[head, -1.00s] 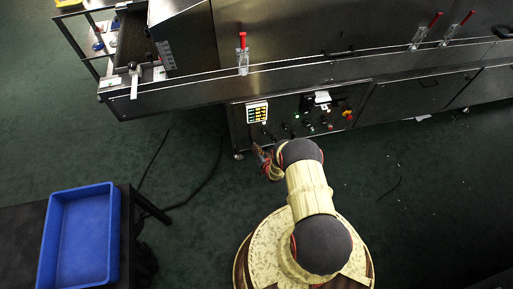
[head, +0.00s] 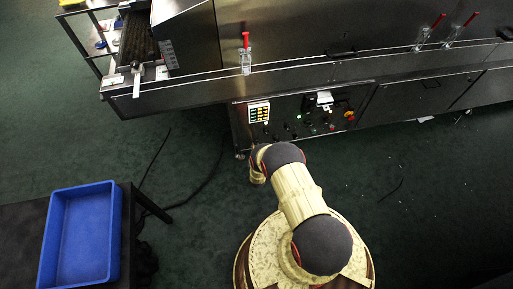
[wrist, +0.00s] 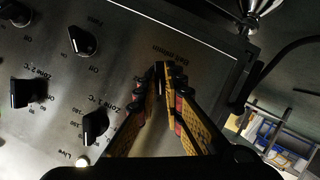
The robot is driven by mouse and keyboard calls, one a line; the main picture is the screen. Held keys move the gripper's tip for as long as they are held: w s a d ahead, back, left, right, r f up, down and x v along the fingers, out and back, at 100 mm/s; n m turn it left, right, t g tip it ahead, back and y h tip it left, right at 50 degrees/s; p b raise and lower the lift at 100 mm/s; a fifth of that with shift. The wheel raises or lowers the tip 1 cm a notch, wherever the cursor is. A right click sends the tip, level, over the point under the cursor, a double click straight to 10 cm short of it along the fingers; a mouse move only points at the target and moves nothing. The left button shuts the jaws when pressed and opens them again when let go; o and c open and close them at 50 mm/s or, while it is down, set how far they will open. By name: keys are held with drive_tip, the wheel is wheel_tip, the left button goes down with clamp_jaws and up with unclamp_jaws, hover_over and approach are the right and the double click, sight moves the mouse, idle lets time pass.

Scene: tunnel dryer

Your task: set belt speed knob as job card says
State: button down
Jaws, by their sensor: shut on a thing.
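In the wrist view my gripper (wrist: 166,72) is shut on the belt speed knob, beside a panel label that seems to read "Belt m/min". The fingers hide nearly all of the knob, so its pointer and setting cannot be read. In the head view my arm hides the gripper at the lower left of the control panel (head: 290,128). A white card with yellow and dark rows (head: 259,111) is on the panel's upper left; its writing is too small to read.
Other black knobs are close by: one at the top (wrist: 82,42), a zone knob (wrist: 95,127) and another zone knob (wrist: 28,92). A lit lamp (wrist: 82,162) is below. A blue bin (head: 80,235) stands on a dark table at left.

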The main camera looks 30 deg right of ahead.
drive_tip(key=shift+w+a+n+h, duration=0.1)
drive_tip(key=shift+w+n+h, duration=0.15)
drive_tip(key=shift+n+h, duration=0.7)
drive_tip(key=shift+w+a+n+h, duration=0.1)
drive_tip(key=shift+w+n+h, duration=0.25)
drive_tip(key=shift+n, duration=1)
drive_tip(key=shift+r+t, duration=0.1)
drive_tip(key=shift+t, duration=0.2)
drive_tip(key=c, duration=2)
unclamp_jaws()
drive_tip(key=shift+o, duration=0.5)
drive_tip(key=shift+s, duration=0.15)
